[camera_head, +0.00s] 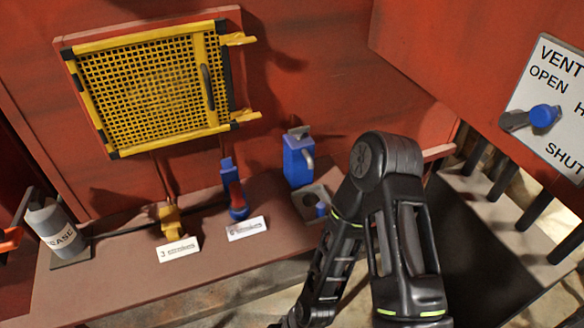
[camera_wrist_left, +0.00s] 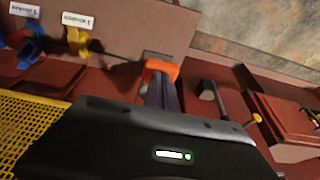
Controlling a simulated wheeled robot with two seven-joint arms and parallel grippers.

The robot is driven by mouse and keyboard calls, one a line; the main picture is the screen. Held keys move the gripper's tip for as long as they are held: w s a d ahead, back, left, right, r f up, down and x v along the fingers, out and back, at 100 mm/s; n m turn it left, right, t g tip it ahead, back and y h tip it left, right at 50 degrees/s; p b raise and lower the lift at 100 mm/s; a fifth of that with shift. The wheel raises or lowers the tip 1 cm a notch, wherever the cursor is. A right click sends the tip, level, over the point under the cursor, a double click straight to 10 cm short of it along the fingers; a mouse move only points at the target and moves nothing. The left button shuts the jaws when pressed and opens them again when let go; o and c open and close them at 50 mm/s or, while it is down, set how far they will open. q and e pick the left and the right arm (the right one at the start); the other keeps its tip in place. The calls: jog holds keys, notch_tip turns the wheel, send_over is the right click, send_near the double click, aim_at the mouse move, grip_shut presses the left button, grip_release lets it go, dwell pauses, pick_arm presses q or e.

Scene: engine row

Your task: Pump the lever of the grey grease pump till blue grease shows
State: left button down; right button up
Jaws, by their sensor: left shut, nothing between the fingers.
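The grey grease pump (camera_head: 52,222) stands upright at the left end of the brown ledge, with a white label that reads in part "EASE". Its dark lever (camera_head: 22,206) sticks out from its top at the left. My right gripper is out of view.
A dark hose runs along the ledge (camera_head: 120,270) towards a yellow fitting (camera_head: 171,222). A red-and-blue fitting (camera_head: 234,190) and a blue can (camera_head: 298,160) stand further right. A yellow mesh guard (camera_head: 140,85) hangs above. My right arm covers the middle right.

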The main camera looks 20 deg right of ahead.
aim_at(6, 250)
pick_arm(q)
notch_tip(6, 250, down, 5)
jog(key=b, duration=0.3)
jog(key=shift+f+b, duration=0.1)
jog(key=shift+b, duration=0.2)
notch_tip(6, 250, up, 6)
jog(key=p, duration=0.4)
jog(key=shift+f+p, duration=0.15)
jog(key=shift+p, duration=0.25)
